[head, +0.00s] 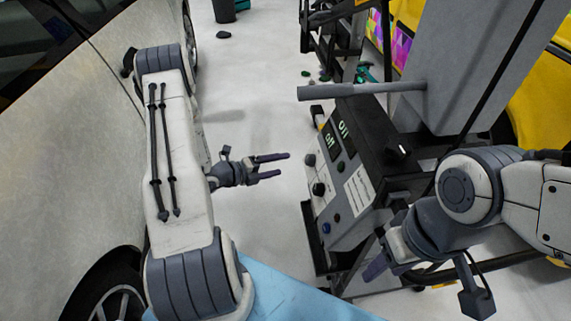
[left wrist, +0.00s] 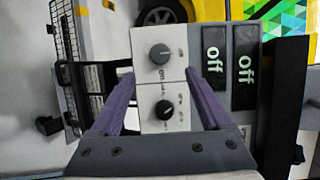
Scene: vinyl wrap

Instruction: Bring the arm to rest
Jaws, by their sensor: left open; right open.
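My left gripper (head: 270,167) is open and empty in the head view, in the gap between the car and the control box. Its two fingers point right toward the box and are apart from it. In the left wrist view its fingers (left wrist: 160,105) are spread, with the panel's two dark knobs between them farther off. My right gripper (head: 378,262) is at the lower right of the head view, close to the control box's lower side. Its fingers are partly hidden by its wrist. Whether it touches anything there cannot be told.
The control box (head: 340,215) has knobs, buttons and two displays reading "off". A grey post and horizontal bar (head: 360,90) rise behind it. A silver car (head: 70,150) fills the left side. A yellow vehicle (head: 540,110) is at the right. White floor (head: 245,110) is clear between.

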